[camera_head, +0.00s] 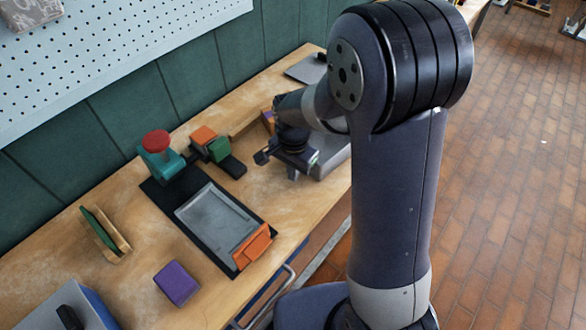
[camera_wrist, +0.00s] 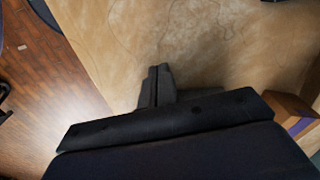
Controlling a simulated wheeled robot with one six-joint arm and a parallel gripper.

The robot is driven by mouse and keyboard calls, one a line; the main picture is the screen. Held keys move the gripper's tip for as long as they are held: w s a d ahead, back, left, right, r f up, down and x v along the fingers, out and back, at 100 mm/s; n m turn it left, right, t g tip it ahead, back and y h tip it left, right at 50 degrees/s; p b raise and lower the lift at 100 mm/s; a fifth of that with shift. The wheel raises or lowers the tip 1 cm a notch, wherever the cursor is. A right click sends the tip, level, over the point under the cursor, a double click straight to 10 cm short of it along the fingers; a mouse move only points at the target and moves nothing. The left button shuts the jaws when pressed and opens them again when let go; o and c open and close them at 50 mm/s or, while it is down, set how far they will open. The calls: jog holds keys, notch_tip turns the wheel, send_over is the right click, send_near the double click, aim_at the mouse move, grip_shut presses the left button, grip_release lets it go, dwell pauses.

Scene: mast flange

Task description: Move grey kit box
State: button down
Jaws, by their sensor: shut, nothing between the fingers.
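A grey box with a dark handle (camera_head: 78,312) stands at the bottom left of the head view, cut off by the picture edge. A grey flat-topped thing (camera_head: 330,158) lies behind my wrist near the bench's front edge, partly hidden by my arm; I cannot tell if either is the kit box. My gripper (camera_head: 292,174) is over the bench, right of the black mat and far from the handled box. In the wrist view its fingers (camera_wrist: 157,72) are shut together and empty, over bare wood.
A black mat (camera_head: 160,198) holds a grey tray (camera_head: 215,222) and an orange piece (camera_head: 254,246). A pegboard (camera_head: 110,55) is behind.

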jog(key=shift+w+d+r+p, duration=0.15)
jog(key=shift+w+d+p, duration=0.15)
jog(key=shift+w+d, duration=1.1)
jog(key=shift+a, duration=0.1)
